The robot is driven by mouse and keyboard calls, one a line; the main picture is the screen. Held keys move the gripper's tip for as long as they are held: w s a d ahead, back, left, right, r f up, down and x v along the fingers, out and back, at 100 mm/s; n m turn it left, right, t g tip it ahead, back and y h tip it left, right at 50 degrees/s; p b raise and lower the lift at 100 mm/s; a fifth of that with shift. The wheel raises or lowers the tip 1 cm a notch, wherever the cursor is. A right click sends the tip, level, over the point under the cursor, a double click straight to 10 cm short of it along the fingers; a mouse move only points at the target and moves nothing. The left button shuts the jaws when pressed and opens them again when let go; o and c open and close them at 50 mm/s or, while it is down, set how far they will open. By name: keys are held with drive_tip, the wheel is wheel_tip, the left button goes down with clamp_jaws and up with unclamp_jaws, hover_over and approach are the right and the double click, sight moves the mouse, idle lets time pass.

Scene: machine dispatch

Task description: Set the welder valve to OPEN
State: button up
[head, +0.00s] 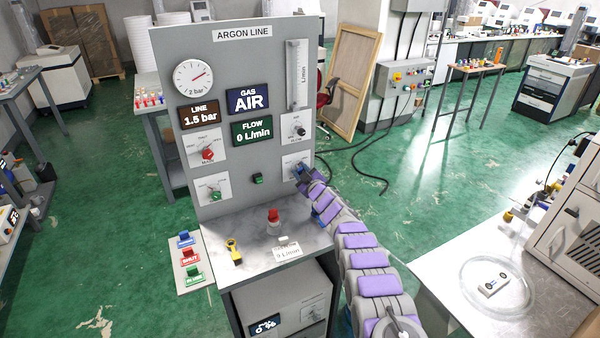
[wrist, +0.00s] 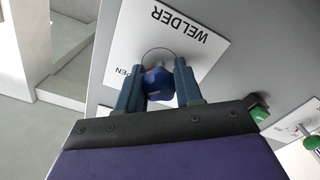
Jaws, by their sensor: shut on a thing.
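The welder valve is a blue knob (wrist: 158,84) on a white plate marked WELDER (wrist: 176,38), seen upside down in the wrist view. Part of the word OPEN shows at the plate's left edge there. My gripper (wrist: 160,82) is shut on the blue knob, one finger on each side. In the head view my gripper (head: 301,172) is at the plate (head: 291,160) low on the right of the grey ARGON LINE panel (head: 255,110), and it hides the knob. The knob's exact pointing direction cannot be told.
The panel also bears a red knob (head: 207,154), a green knob (head: 215,196), a black knob (head: 300,131) and a gauge (head: 193,77). Displays read GAS AIR (head: 248,100) and FLOW 0 L/min (head: 251,131). A red-topped item (head: 273,215) and a yellow item (head: 233,250) stand on the ledge below.

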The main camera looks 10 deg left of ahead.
drive_tip(key=shift+d+f, duration=0.1)
drive_tip(key=shift+f, duration=0.35)
drive_tip(key=o, duration=1)
drive_tip(key=shift+w, duration=0.1)
drive_tip(key=shift+o, duration=0.2)
drive_tip(key=shift+r, duration=0.3)
drive_tip(key=shift+s, duration=0.2)
drive_tip(key=shift+s, duration=0.15)
drive_tip(key=p+v, duration=0.3)
drive_tip(key=v, duration=1.3)
drive_tip(key=shift+s+d, duration=0.25)
drive_tip(key=shift+d, duration=0.1)
